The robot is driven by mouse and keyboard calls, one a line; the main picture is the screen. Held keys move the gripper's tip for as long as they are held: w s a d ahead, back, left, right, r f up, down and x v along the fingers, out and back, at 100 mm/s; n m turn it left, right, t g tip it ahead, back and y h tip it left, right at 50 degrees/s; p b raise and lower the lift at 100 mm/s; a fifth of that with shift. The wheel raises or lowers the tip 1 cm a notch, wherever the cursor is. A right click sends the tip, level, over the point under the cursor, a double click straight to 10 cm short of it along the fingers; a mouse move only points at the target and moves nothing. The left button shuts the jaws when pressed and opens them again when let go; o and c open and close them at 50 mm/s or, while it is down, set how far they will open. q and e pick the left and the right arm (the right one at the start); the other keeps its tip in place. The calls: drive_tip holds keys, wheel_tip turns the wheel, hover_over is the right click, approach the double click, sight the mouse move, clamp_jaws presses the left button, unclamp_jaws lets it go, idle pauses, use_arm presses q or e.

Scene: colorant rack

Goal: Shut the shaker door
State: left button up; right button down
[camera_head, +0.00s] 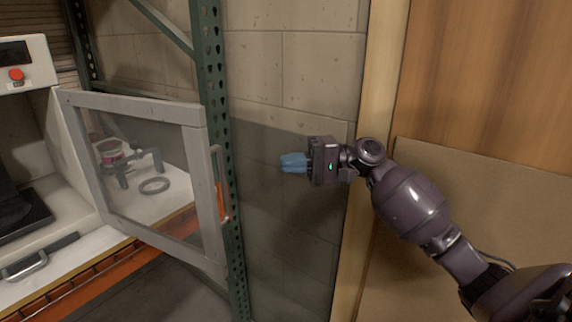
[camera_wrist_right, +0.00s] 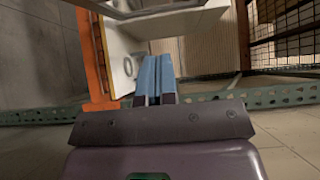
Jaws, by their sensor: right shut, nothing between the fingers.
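The shaker door (camera_head: 207,165) is a grey frame with a clear pane, and it stands swung open from the white shaker (camera_head: 48,118) on the left of the head view. A vertical bar handle (camera_head: 222,185) is on its free edge. My right gripper (camera_head: 283,162) is shut and empty, to the right of the door's free edge and apart from it in the picture. In the right wrist view the blue fingers (camera_wrist_right: 155,80) are together, with nothing between them. My left gripper is not in view.
A green perforated rack post (camera_head: 213,60) stands right behind the door. An orange shelf beam (camera_head: 140,250) runs below the white shelf. Through the pane I see a dark clamp (camera_head: 135,165) and a dark ring (camera_head: 155,185). A cardboard-brown panel (camera_head: 470,200) is at right.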

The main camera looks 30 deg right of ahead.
drive_tip(key=w+a+p, duration=0.1)
drive_tip(key=w+a, duration=0.1)
drive_tip(key=a, duration=0.8)
drive_tip(key=shift+a, duration=0.35)
drive_tip(key=shift+f, duration=0.1)
